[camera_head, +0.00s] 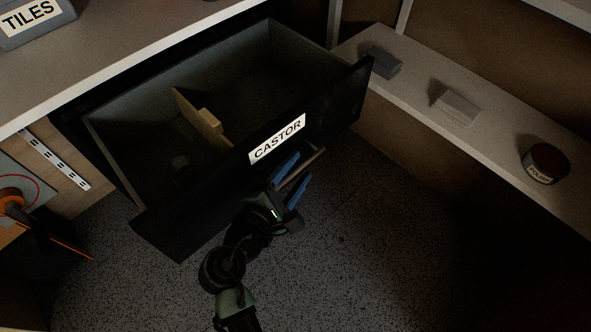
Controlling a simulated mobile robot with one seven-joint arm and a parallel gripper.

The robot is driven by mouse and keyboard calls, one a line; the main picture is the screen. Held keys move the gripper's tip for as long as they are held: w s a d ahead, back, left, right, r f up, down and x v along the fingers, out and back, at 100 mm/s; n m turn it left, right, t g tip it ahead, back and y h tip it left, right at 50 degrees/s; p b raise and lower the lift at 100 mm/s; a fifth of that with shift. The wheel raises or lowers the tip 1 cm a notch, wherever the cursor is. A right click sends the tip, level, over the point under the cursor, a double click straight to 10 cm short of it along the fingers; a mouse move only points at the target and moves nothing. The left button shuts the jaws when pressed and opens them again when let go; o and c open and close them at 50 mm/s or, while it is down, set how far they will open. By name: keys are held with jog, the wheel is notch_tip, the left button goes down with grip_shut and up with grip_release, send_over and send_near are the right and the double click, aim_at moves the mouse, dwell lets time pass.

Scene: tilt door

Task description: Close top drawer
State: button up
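The top drawer (185,224) is dark and pulled well out from under the worktop. Its front carries a white label reading CASTOR (277,139). A bar handle (305,165) sits on the front below the label. Inside the drawer are a tan wooden piece (202,121) and a small dark round object (182,168). My gripper (297,178) is at the handle, just in front of the drawer front. Its two blue fingers are apart, with the handle's near end beside or between them. I cannot tell whether they touch the handle.
A worktop (150,62) with a grey TILES box (32,22) lies above the drawer. A shelf (405,82) on the right holds grey blocks (456,107) and a round POLISH tin (545,163). An orange-and-black tool (12,202) is at the left. The speckled floor (370,250) is clear.

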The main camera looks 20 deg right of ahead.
grip_shut()
dwell(1.3)
